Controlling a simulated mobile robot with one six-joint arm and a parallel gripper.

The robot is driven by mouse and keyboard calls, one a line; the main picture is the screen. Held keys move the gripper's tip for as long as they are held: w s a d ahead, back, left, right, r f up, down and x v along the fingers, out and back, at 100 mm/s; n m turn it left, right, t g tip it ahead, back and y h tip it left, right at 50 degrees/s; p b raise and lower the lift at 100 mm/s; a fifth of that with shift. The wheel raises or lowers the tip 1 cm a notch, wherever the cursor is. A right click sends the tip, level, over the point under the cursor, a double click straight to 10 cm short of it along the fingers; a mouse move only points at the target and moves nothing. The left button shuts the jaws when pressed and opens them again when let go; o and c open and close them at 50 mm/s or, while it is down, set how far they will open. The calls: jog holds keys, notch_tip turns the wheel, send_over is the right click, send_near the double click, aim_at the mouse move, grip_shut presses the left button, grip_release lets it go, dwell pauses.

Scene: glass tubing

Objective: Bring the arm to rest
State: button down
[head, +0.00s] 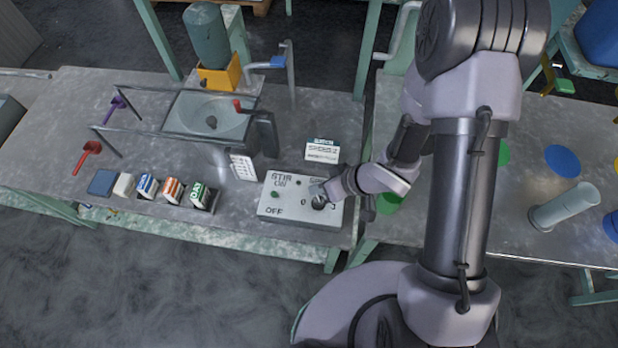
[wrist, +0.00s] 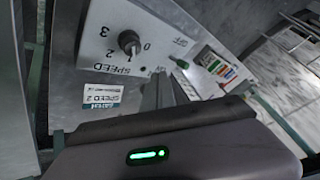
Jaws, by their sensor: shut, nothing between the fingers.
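My gripper (wrist: 158,82) is shut and empty. In the wrist view its fingers stand in front of the pale control box (wrist: 105,45), next to the black speed knob (wrist: 129,41); I cannot tell whether they touch the box. In the head view my arm reaches left from the right-hand table, with my gripper (head: 318,189) over the right part of the control box (head: 287,208). The knob (head: 319,202) shows just below it. The box has a green switch (wrist: 179,62) and markings for stir, on, off and speed. My fingertips are small and hard to make out in the head view.
A white label card (head: 323,151) stands behind the box. A basin (head: 205,122) with metal rails and a bottle (head: 207,36) on a yellow stand are at left. Small boxes (head: 172,191) line the front edge.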

jog(key=shift+s+d+r, duration=0.25)
jog(key=shift+s+r, duration=0.05)
jog(key=shift+s, duration=0.1)
